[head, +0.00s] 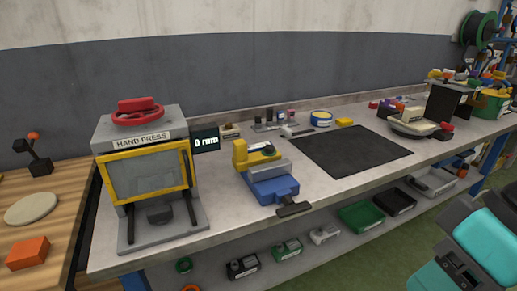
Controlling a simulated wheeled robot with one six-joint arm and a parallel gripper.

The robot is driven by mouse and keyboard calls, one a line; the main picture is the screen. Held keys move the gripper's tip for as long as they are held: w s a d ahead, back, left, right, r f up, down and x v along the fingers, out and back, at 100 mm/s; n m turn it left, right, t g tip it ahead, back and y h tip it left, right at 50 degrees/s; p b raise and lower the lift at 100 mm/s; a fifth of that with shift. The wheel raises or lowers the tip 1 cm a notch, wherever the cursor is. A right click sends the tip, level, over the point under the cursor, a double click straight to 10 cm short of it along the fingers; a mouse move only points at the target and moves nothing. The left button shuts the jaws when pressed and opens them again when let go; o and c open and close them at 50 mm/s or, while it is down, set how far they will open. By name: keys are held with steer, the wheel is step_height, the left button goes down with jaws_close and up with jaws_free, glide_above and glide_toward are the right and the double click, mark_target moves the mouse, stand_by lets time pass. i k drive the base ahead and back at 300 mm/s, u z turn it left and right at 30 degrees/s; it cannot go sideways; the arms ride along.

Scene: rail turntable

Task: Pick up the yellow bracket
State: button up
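A yellow piece (240,155) with an upright left end and a low arm reaching right stands on the workbench at the back of a blue vise (272,188). It looks like the bracket, but I cannot tell whether it touches the vise or is clamped in it. A small dark part lies over its right arm. A smaller yellow block (344,122) lies farther back, beside a blue and yellow roll. Teal and grey links of my arm show at the lower right; the fingers of my gripper are not visible, and the arm is well apart from the vise.
The hand press (160,215) with a yellow-framed guard stands left of the vise. A black mat (350,150) lies clear on the workbench (225,215). A scale-like device (413,125) stands right. The vise handle (293,209) reaches the front edge. Bins sit on the shelf below.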

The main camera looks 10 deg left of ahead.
mark_target(241, 160)
steer(key=i, duration=1)
steer(key=u, duration=2.2)
